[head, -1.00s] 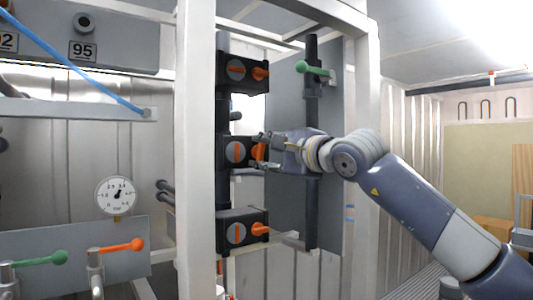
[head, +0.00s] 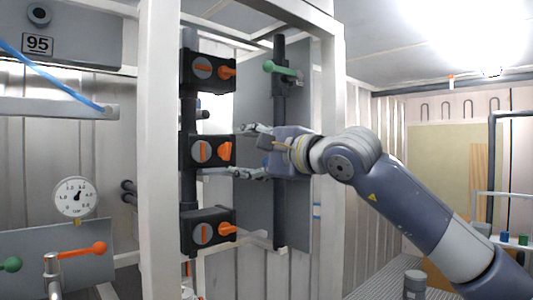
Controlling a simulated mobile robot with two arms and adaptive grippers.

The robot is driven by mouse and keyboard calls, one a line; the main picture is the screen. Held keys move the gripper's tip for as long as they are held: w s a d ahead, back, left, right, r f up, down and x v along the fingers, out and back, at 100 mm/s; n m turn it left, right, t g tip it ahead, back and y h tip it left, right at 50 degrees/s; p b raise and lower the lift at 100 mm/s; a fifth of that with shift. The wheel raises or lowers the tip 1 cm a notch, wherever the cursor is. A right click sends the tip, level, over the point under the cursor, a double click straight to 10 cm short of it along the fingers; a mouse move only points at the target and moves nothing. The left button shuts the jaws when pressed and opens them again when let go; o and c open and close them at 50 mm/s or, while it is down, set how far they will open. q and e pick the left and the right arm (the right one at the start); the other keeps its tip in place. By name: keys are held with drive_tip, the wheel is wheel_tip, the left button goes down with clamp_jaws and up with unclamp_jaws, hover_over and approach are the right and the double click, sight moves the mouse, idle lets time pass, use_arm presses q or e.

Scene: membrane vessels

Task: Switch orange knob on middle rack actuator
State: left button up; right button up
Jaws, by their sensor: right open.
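Three black actuators stand one above another on a dark vertical post. The middle actuator (head: 203,151) has an orange bar on its round face and an orange knob (head: 225,149) on its right side. My right gripper (head: 238,149) is at the height of this knob, coming from the right. Its fingers are spread wide, one above and one below the knob, with a gap between the palm and the knob. Whether a fingertip touches the actuator cannot be told. The middle knob looks taller than the upper knob (head: 228,72) and the lower knob (head: 228,230). My left gripper is out of view.
A white frame post (head: 160,150) stands left of the actuators. A grey panel (head: 298,215) with a green handle (head: 270,67) is behind my right gripper. A pressure gauge (head: 76,197) and an orange-handled valve (head: 95,249) are at the left.

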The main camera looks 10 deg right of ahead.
drive_tip(key=v, duration=0.6)
drive_tip(key=shift+s+d, duration=0.2)
drive_tip(key=shift+s, duration=0.15)
